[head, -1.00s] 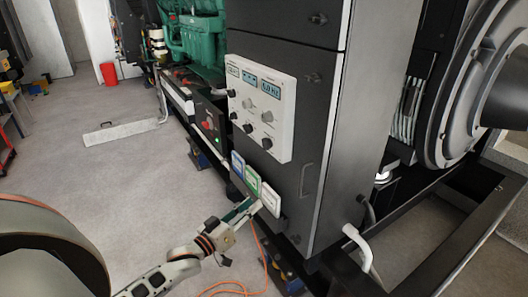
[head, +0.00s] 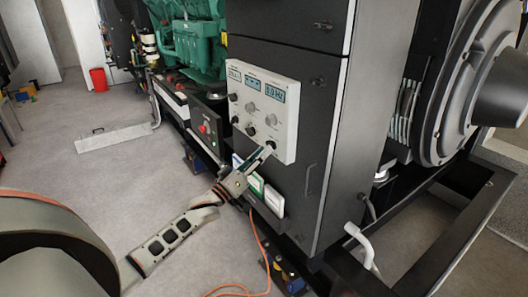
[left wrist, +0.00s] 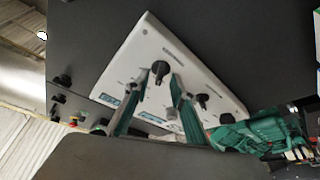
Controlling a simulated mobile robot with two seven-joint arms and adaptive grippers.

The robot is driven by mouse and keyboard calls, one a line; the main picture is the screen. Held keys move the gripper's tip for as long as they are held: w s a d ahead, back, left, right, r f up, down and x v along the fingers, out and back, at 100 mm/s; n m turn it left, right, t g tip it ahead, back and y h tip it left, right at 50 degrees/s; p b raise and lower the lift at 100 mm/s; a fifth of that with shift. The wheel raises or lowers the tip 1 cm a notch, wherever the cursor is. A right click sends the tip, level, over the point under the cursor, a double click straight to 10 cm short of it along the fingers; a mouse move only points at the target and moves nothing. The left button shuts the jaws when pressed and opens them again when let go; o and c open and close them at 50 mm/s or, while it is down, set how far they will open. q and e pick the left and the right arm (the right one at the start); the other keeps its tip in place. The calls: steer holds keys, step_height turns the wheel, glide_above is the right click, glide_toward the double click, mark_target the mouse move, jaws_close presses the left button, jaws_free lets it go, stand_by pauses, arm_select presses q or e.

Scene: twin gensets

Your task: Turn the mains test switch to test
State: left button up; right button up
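The white control panel (head: 284,128) is on the dark cabinet and carries several knobs and small displays. A black knob (left wrist: 160,68) sits near the panel's corner in the left wrist view. My left gripper (left wrist: 159,77) is open, with its two green-and-grey fingers apart and their tips near either side of this knob; contact cannot be told. In the head view my left gripper (head: 265,153) reaches the panel's lower right part and partly hides it. The knob labels are too small to read, so the mains test switch cannot be told by name. My right gripper is out of view.
Blue, green and white card holders (head: 273,201) hang below the panel. A door handle (head: 308,180) is to the right. A red button box (head: 207,128) sits left, by the green engine (head: 190,45).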

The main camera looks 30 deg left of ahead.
arm_select(q)
steer(key=shift+w+d+r, duration=0.1)
steer(key=shift+w+r, duration=0.05)
steer(key=shift+w, duration=0.4)
jaws_close()
